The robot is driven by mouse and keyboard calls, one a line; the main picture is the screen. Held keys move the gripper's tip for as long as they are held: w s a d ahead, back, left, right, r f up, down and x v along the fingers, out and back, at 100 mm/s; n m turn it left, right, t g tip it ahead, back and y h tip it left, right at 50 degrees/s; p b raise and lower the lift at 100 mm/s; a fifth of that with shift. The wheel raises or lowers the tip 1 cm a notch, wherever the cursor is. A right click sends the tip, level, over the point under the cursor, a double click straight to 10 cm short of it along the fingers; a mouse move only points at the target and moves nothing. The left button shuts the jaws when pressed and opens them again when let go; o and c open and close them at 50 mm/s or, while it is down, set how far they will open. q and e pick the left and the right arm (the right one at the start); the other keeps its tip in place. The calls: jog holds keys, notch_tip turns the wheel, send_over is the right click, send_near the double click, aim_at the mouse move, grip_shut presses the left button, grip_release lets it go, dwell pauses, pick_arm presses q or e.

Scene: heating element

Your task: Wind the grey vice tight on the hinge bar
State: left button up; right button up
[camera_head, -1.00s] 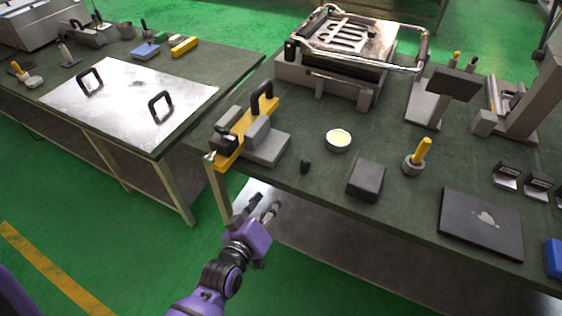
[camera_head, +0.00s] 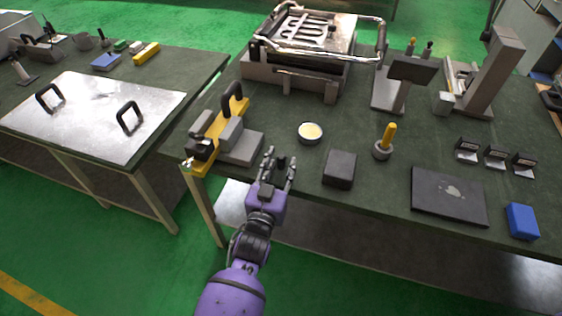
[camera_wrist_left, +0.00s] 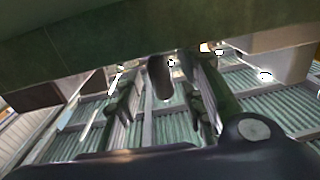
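The grey vice (camera_head: 239,141) sits at the left front of the green bench, against a yellow bar (camera_head: 207,157) that I take for the hinge bar. A black loop handle (camera_head: 231,98) stands at the bar's far end. A small dark upright piece (camera_head: 281,162) is at the bench's front edge, right of the vice; I cannot tell what it is. My left gripper (camera_head: 279,162) is open, its fingers on either side of this piece. In the left wrist view a dark rounded piece (camera_wrist_left: 160,77) shows between the parted fingers; contact is unclear. My right gripper is out of view.
A small cream-filled dish (camera_head: 310,132), a dark block (camera_head: 340,169) and a yellow-handled tool (camera_head: 386,141) stand to the right. A dark flat plate (camera_head: 448,195) lies farther right. A metal press-like machine (camera_head: 305,50) is behind. A gap separates the left table (camera_head: 150,150).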

pick_arm(q)
jog(key=shift+w+d, duration=0.1)
jog(key=shift+w, duration=0.35)
jog(key=shift+c, duration=0.5)
grip_shut()
jog(key=shift+m+h+p, duration=0.3)
jog(key=shift+m+h, duration=0.1)
jog(key=shift+h, duration=0.1)
